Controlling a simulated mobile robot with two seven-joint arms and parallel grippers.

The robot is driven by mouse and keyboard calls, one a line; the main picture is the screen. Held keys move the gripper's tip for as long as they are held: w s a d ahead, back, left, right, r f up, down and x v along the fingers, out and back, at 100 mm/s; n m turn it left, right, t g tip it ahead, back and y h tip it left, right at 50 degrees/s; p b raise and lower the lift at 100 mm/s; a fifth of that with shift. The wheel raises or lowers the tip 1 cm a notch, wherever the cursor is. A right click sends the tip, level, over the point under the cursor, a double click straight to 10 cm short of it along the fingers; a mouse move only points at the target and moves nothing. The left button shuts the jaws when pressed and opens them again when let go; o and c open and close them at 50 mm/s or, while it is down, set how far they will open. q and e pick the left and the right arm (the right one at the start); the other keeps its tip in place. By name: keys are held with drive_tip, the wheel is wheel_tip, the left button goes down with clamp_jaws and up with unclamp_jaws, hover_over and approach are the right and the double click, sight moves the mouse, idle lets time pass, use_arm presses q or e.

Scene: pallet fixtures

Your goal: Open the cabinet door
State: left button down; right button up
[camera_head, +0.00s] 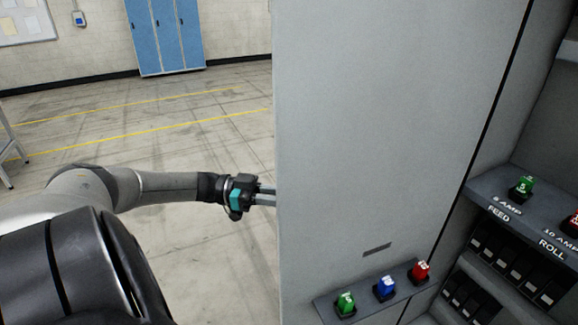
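The cabinet door (390,120) is a large flat grey panel filling the middle of the view. It stands swung out, with the cabinet interior (490,185) showing to its right past a dark seam. My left gripper (266,197) is at the door's left edge. Its fingers point right and their tips are hidden behind that edge, so I cannot tell whether they touch the door or how far apart they are. My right gripper is not in view.
A ledge low on the door holds green (346,303), blue (385,288) and red (421,271) fuses. Inside are a green fuse (522,189), a partly cut-off red fuse and rows of black slots. Blue lockers (165,35) stand far back.

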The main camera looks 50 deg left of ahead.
use_arm(q)
drive_tip(key=shift+w+a, duration=0.25)
drive_tip(key=shift+a, duration=0.1)
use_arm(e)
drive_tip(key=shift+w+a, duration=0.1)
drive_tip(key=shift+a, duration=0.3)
use_arm(q)
drive_tip(key=c, duration=0.7)
unclamp_jaws()
drive_tip(key=shift+w+d, duration=0.1)
drive_tip(key=shift+c, duration=0.2)
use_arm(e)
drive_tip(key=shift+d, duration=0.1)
use_arm(q)
drive_tip(key=b+v, duration=0.6)
drive_tip(key=v, duration=0.9)
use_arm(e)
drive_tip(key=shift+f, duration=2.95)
